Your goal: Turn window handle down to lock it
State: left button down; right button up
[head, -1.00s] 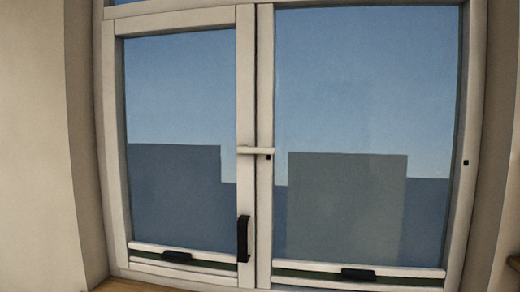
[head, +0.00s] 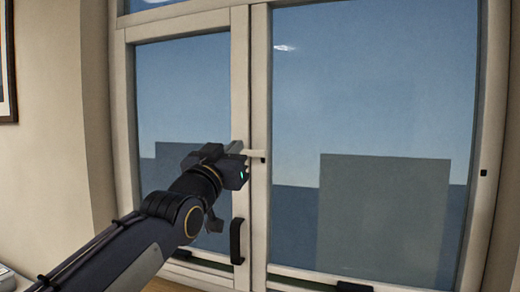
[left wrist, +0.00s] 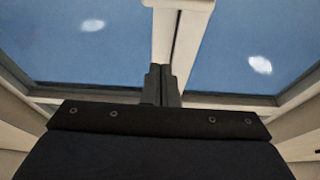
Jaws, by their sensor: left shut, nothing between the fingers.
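The window handle (head: 255,154) is a pale lever lying level across the join of the two window sashes in the head view. A small dark spot shows under its right end. Its left part is hidden behind my left gripper (head: 241,148), whose fingers are shut and empty right at the lever's left side. I cannot tell whether they touch it. In the left wrist view the shut fingers (left wrist: 163,83) point at the upright window bars, and a pale crosspiece at the top edge may be the handle. My right gripper is not in view.
A black upright pull (head: 237,242) sits on the left sash below the handle. Black catches (head: 355,286) are on the bottom rails. A dark picture frame (head: 8,65) hangs on the left wall. Glass (head: 370,90) fills both sashes.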

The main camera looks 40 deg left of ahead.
pick_arm(q)
notch_tip(320, 180, up, 3)
jog(key=p, duration=0.5)
send_over(249, 153)
jog(key=s+d, duration=0.2)
jog(key=shift+w+a+f, duration=0.1)
jog(key=shift+w+f, duration=0.05)
jog(key=shift+f, duration=0.85)
jog(key=shift+w+f, duration=0.15)
jog(key=shift+f, duration=0.8)
